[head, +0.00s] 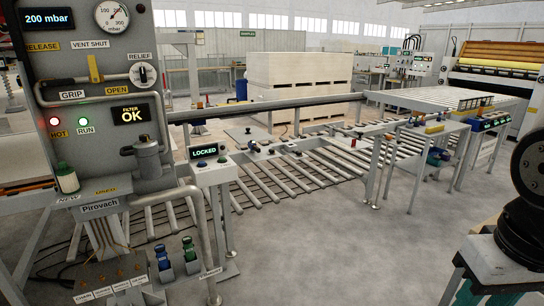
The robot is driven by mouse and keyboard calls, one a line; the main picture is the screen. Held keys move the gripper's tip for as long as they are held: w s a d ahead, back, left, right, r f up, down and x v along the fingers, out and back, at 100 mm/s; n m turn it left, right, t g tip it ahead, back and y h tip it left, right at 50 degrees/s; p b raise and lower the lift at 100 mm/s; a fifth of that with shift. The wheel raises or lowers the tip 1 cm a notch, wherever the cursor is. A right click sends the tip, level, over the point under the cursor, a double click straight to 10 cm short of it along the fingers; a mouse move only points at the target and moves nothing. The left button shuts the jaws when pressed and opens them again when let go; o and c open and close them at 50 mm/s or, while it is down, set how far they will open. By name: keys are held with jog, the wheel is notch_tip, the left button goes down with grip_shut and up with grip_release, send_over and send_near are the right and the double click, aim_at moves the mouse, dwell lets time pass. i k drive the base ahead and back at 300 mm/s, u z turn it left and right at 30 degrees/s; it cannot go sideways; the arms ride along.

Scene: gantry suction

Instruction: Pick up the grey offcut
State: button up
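I cannot make out the grey offcut in the head view. Several small items lie on and around the roller conveyor (275,185), but they are too small to tell apart. My gripper is not in view; only a dark, rounded part of what looks like my arm shows at the right edge.
A grey control panel (90,125) with a gauge, lamps and a "200 mbar" display stands at the left. Beside it is a box reading "LOCKED" (205,155). A pallet stack of pale boards (298,80) stands behind the conveyor. The grey floor (320,245) in front is clear.

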aim_at(241, 135)
jog(key=i, duration=3.75)
jog(key=u, duration=1.55)
